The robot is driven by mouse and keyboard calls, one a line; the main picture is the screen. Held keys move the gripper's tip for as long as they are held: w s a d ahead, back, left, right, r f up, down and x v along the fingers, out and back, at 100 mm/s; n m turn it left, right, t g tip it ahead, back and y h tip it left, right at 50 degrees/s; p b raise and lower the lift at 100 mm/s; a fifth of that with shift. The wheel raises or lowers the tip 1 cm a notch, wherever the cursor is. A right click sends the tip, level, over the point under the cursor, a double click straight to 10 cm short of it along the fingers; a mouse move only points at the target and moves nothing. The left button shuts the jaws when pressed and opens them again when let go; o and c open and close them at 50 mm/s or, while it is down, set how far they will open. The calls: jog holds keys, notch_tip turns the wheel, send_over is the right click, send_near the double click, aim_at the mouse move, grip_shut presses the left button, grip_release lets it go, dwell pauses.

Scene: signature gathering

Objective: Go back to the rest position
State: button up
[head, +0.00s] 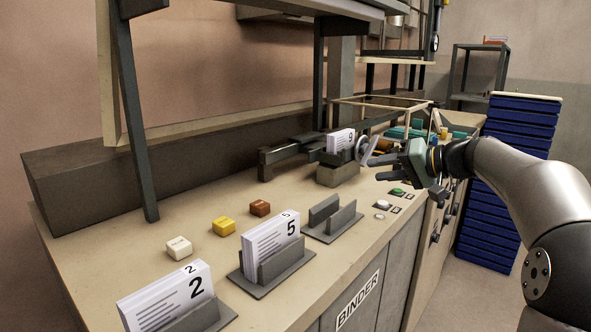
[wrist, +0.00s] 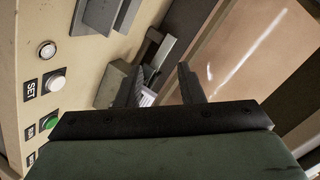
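My gripper (head: 378,168) is in the air above the right part of the bench, in front of the binding machine. In the wrist view my gripper (wrist: 162,75) shows two dark fingers standing apart with nothing held between them. A white card stack marked 9 (head: 340,141) stands in the binding machine (head: 338,174), left of my fingers in the head view. In the wrist view a small part of a white stack (wrist: 148,97) shows beyond the fingers.
Card stacks marked 2 (head: 165,297) and 5 (head: 270,240) stand in grey holders, and another holder (head: 332,220) is empty. White, yellow (head: 223,226) and brown blocks lie behind them. Buttons (head: 397,192) line the bench front. Blue crates (head: 520,125) are stacked at right.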

jog(key=s+a+f+g+h+p, duration=0.1)
jog(key=s+a+f, duration=0.2)
jog(key=s, duration=0.1)
jog(key=s+a+f+g+h+p, duration=0.1)
jog(key=s+a+f+g+h, duration=0.1)
jog(key=s+a+f, duration=0.1)
jog(key=s+a+f+g+h+p, duration=0.1)
jog(key=s+a+f+p, duration=0.1)
jog(key=s, duration=0.4)
jog(key=shift+s+a+f+g+h, duration=0.1)
jog(key=shift+a+f+g+h, duration=0.2)
jog(key=shift+a+f+g, duration=0.15)
jog(key=s+d+f+g+h+p, duration=0.1)
jog(key=s+f+h, duration=0.1)
jog(key=s, duration=0.6)
jog(key=s+d+f+g+h+p, duration=0.1)
jog(key=s+f+h+p, duration=0.1)
jog(key=s+f, duration=0.3)
jog(key=s+d+f+n+g+h+p, duration=0.1)
jog(key=s+f+h+p, duration=0.1)
jog(key=s, duration=0.9)
jog(key=shift+f+h, duration=0.3)
jog(key=shift+f, duration=0.5)
